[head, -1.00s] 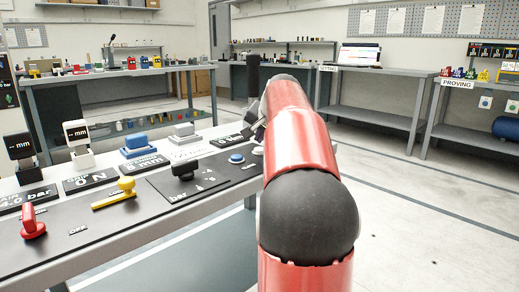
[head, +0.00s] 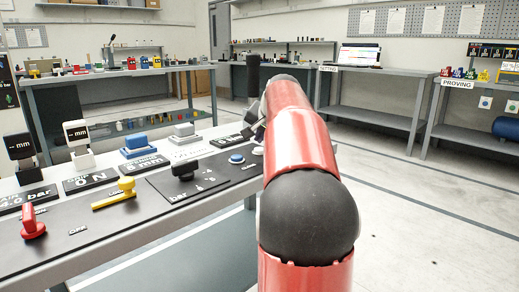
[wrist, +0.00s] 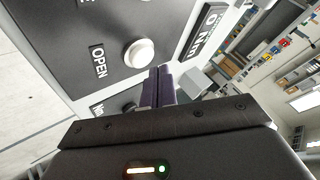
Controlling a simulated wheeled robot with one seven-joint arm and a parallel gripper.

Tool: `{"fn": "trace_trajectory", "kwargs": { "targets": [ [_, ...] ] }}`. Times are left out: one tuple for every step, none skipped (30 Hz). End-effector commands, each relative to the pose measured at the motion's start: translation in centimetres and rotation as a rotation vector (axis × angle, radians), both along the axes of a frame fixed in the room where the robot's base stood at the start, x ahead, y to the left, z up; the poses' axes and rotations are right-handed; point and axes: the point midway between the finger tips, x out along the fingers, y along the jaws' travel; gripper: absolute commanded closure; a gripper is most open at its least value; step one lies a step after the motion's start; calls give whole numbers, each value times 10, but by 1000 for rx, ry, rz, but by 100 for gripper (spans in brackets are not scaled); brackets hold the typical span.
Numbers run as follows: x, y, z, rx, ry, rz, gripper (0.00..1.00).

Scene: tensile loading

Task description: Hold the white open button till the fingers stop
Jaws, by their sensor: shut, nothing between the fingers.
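The white open button (wrist: 139,53) is a round dome on a dark panel in the wrist view, beside the "OPEN" label (wrist: 99,60). In the head view the white button (head: 258,150) shows just left of my red arm. My gripper (wrist: 159,70) has its two dark fingers together with nothing between them. In the wrist view its tips are close beside the button's lower right edge. I cannot tell whether they touch it. In the head view my arm hides most of the gripper.
A blue button (head: 237,158), a black knob (head: 184,168), a yellow lever (head: 115,194) and a red lever (head: 33,223) stand on the same bench panel. Blue and grey blocks sit behind them. The floor right of the bench (head: 400,225) is clear.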

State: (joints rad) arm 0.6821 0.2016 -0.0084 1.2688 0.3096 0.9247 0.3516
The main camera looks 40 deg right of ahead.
Motion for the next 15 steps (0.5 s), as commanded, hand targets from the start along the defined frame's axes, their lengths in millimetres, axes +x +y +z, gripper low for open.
{"fn": "trace_trajectory", "kwargs": {
  "targets": [
    [0, 0, 0, 0, 0, 0, 100],
    [0, 0, 0, 0, 0, 0, 100],
    [0, 0, 0, 0, 0, 0, 100],
    [0, 0, 0, 0, 0, 0, 100],
    [0, 0, 0, 0, 0, 0, 100],
    [0, 0, 0, 0, 0, 0, 100],
    [0, 0, 0, 0, 0, 0, 100],
    [0, 0, 0, 0, 0, 0, 100],
    [0, 0, 0, 0, 0, 0, 100],
    [0, 0, -1, 0, 0, 0, 100],
    [0, 0, -2, 0, 0, 0, 100],
    [0, 0, -3, 0, 0, 0, 100],
    [0, 0, -4, 1, 0, 1, 100],
    [0, 0, -6, 1, 0, 1, 100],
    [0, 0, -7, 0, 1, -1, 100]
  ]
}}
